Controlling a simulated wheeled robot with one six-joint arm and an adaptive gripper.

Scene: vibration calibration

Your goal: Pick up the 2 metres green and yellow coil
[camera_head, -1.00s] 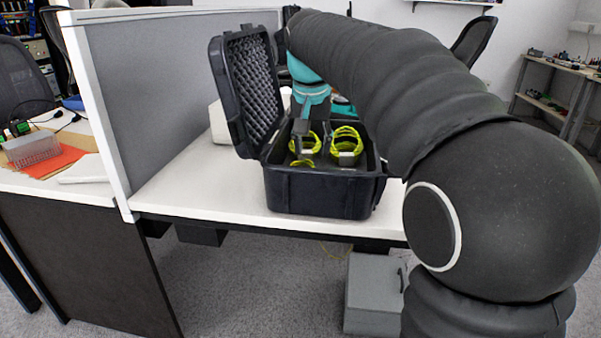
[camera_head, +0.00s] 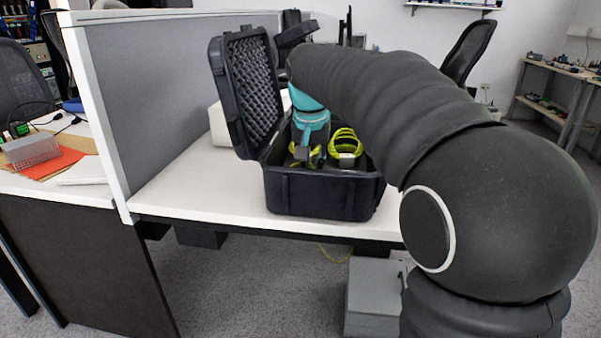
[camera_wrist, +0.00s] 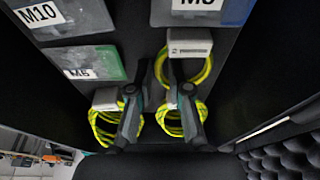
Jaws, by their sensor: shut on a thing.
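In the wrist view one coil (camera_wrist: 103,127) is left of my fingers and another (camera_wrist: 172,122) is behind the right finger. My gripper (camera_wrist: 160,82) is shut on a green and yellow coil; which loops lie between the fingers is partly hidden. The lengths on the tags are too small to read.
Labelled grey pieces M10 (camera_wrist: 65,16) and M5 (camera_wrist: 88,62) lie in the case near the coils. The case lid (camera_head: 245,95) stands open at the left. A grey partition (camera_head: 180,100) is left of the case.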

